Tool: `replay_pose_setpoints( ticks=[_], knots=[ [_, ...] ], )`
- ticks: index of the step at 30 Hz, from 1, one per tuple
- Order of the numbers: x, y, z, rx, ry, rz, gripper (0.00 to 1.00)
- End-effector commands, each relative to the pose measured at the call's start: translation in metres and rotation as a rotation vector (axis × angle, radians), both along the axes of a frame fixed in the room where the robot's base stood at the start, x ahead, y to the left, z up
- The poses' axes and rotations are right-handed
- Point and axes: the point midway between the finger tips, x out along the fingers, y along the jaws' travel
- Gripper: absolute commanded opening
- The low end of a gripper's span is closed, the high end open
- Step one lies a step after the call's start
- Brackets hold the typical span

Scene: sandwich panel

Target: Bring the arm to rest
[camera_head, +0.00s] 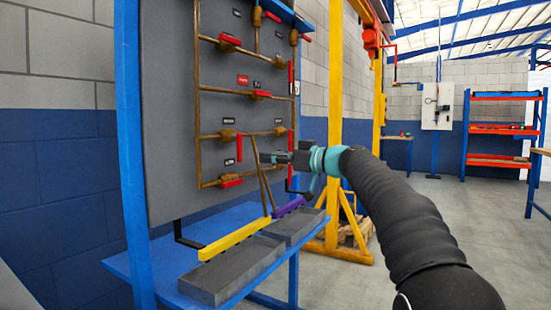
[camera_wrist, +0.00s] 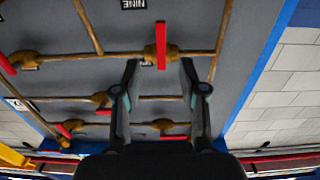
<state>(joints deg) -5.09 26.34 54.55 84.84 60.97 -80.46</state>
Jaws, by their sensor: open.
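My gripper (camera_head: 272,157) is at the end of my black-sleeved arm, in front of the lower right part of the grey panel (camera_head: 165,110). In the wrist view my gripper (camera_wrist: 160,66) has its two fingers apart with nothing held between them. A brass valve with a red handle (camera_wrist: 161,45) appears between and just beyond the fingertips. I cannot tell how far the fingertips are from it. The label by it, reading NINE (camera_wrist: 133,4), is upside down in this view.
The panel carries brown pipes and several red-handled valves. Below it a blue shelf (camera_head: 150,270) bears grey blocks (camera_head: 235,272), a yellow bar (camera_head: 234,238) and a purple bar (camera_head: 289,207). A yellow frame (camera_head: 335,110) stands behind. Open floor (camera_head: 440,220) lies to the right.

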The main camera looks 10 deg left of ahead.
Motion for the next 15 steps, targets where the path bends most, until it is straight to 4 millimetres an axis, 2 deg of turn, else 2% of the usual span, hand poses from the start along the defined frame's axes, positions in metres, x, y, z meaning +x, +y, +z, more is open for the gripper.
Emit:
replay_pose_setpoints(
  ticks=[4, 15],
  knots=[
    [-0.0036, -0.0062, 0.0001, 0.001, 0.0, 0.001, 0.42],
    [-0.0037, -0.0067, 0.0001, 0.007, 0.012, 0.001, 0.42]
  ],
)
